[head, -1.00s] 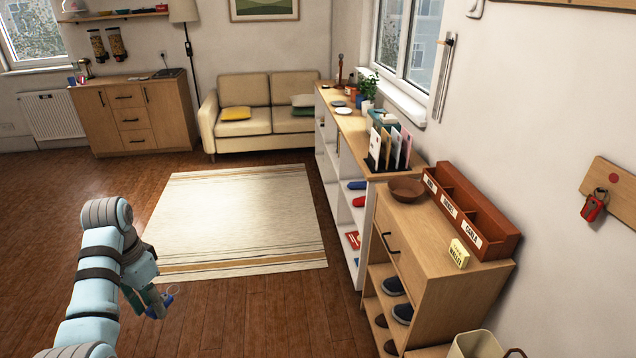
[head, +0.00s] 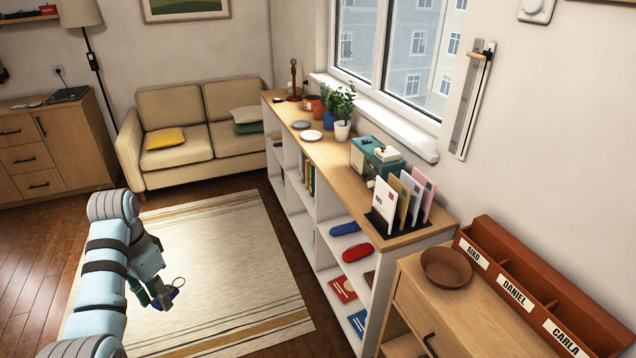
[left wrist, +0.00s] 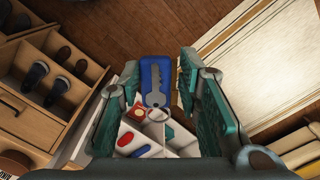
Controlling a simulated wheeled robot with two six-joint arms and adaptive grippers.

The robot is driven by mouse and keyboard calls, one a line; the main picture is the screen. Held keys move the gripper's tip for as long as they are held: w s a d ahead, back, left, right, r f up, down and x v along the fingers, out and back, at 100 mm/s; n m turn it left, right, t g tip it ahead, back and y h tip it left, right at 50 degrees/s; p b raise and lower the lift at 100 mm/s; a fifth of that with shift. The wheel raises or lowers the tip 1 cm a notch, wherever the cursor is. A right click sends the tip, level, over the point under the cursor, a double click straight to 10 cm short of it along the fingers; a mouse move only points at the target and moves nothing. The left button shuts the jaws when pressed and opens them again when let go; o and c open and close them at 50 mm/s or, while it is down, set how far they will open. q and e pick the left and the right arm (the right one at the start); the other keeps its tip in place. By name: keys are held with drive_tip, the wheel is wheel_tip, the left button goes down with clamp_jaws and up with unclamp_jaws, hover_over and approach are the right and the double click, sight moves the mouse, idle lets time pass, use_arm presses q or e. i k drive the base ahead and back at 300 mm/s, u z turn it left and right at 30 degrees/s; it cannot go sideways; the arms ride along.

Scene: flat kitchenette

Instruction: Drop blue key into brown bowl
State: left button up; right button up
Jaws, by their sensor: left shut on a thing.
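The blue key (head: 174,293) is held in my left gripper (head: 162,298), above the rug at the lower left of the head view. Its ring sticks out to the right. In the left wrist view the silver key on its blue tag (left wrist: 155,70) shows between the two teal-padded fingers. The brown bowl (head: 446,268) sits on the wooden cabinet at the right of the head view, well to the right of the gripper. It looks empty. My right gripper is out of view.
A brown letter organizer (head: 520,280) with name labels stands behind and right of the bowl. A white shelf unit (head: 330,215) with envelopes, plants and a teal device stands between the gripper and the window wall. The rug (head: 225,260) is clear.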

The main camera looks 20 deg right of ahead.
sight(443, 272)
drive_tip(key=z, duration=1.05)
drive_tip(key=i, duration=0.95)
drive_tip(key=z, duration=1)
